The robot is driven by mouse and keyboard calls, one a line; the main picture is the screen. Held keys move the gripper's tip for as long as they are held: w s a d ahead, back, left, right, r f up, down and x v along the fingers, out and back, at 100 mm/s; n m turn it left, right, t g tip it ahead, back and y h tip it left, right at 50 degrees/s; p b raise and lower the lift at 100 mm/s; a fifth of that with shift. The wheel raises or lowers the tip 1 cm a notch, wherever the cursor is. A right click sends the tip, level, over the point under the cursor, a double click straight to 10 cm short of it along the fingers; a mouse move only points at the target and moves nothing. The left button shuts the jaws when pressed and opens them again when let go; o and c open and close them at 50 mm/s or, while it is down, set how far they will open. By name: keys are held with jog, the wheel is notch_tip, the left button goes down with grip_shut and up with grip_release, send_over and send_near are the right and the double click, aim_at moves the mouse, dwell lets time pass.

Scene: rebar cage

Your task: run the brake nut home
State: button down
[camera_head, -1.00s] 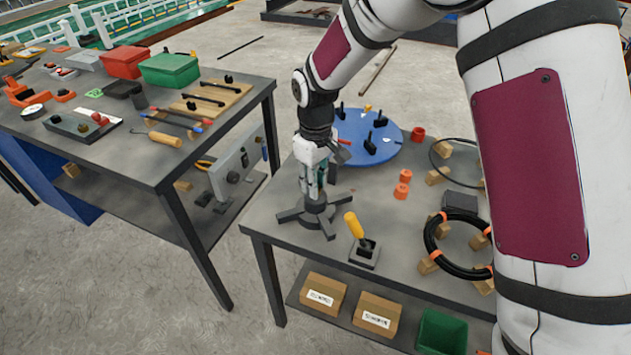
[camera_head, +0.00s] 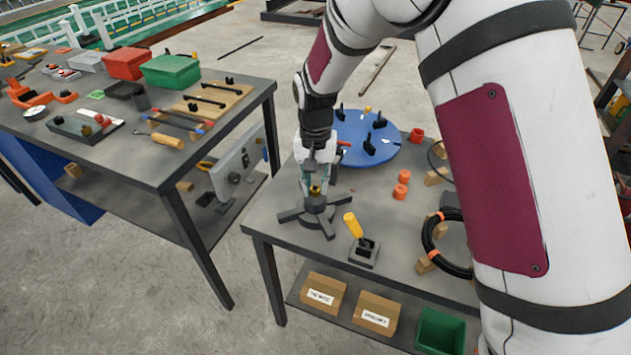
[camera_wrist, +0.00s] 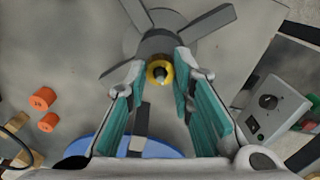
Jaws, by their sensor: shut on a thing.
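The brake nut (camera_wrist: 151,71) is a brass-yellow ring around a dark stem, and it shows between my fingertips in the wrist view. It also shows as a small yellow spot (camera_head: 315,190) in the head view. It sits at the top of the dark stand (camera_head: 315,214), whose round hub and flat legs rest on the grey table. My gripper (camera_wrist: 160,68) has teal finger pads and is closed in on the nut from both sides, above the hub. In the head view my gripper (camera_head: 316,184) points straight down over the stand. The threads cannot be made out.
A yellow-handled lever (camera_head: 353,226) stands close by at the front right. A blue round board (camera_head: 350,155) with black pegs lies behind. Orange rings (camera_head: 402,184) and a black coil (camera_head: 440,250) are to the right. A separate tool table (camera_head: 150,150) stands left, across a gap.

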aim_at(315, 187)
jog(key=m+p, duration=0.1)
jog(key=m, duration=0.4)
jog(key=shift+m, duration=0.4)
dwell(0.3)
jog(key=c, duration=1.4)
grip_release()
jog(key=shift+o, duration=0.2)
notch_tip(315, 187, up, 12)
